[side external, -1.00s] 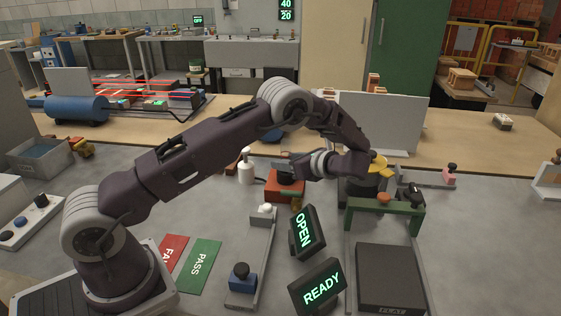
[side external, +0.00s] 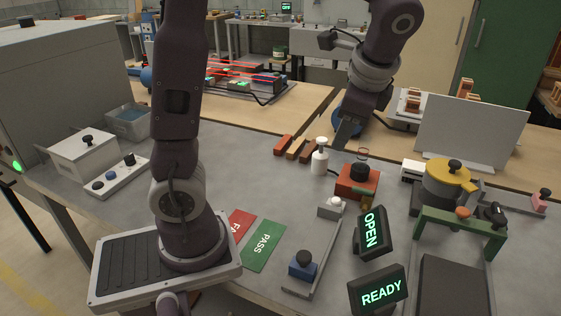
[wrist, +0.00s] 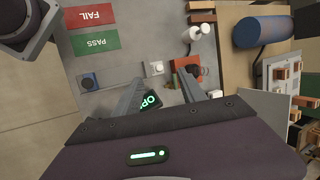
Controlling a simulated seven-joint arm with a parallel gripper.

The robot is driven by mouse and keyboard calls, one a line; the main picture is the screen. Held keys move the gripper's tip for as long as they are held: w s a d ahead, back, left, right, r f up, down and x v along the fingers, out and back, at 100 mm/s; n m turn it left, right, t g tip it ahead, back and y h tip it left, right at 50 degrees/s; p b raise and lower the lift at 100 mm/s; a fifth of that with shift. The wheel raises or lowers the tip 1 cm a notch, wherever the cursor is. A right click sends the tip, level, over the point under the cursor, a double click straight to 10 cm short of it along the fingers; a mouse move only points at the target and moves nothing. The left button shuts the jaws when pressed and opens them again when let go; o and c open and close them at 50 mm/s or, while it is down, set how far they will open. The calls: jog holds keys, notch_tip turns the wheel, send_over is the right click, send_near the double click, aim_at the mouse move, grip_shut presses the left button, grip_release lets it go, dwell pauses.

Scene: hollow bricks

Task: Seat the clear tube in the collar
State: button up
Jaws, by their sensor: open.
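I cannot make out a clear tube in either view. A red block (side external: 357,181) with a dark round part on top stands on the grey bench; I cannot tell whether that part is the collar. It also shows in the wrist view (wrist: 188,65). My gripper (side external: 346,136) is raised above the back of the bench, behind the white bottle in the picture. In the wrist view my gripper (wrist: 160,82) has its two grey fingers well apart with nothing between them.
Right are a yellow-topped pot (side external: 447,175), a green bridge (side external: 458,226) and a pale upright panel (side external: 472,132). OPEN (side external: 370,231) and READY (side external: 380,290) displays stand in front.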

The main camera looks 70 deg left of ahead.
jog(key=s+d+n+t+h, duration=0.2)
jog(key=s+d+n, duration=0.2)
jog(key=s, duration=0.4)
jog(key=s+d+n+t+h, duration=0.2)
jog(key=s+d+n+h, duration=0.1)
jog(key=s, duration=0.5)
jog(key=shift+s+d+r+n+t, duration=0.2)
jog(key=shift+d+n+t, duration=0.2)
jog(key=shift+n, duration=0.2)
jog(key=shift+a, duration=0.1)
dwell(0.4)
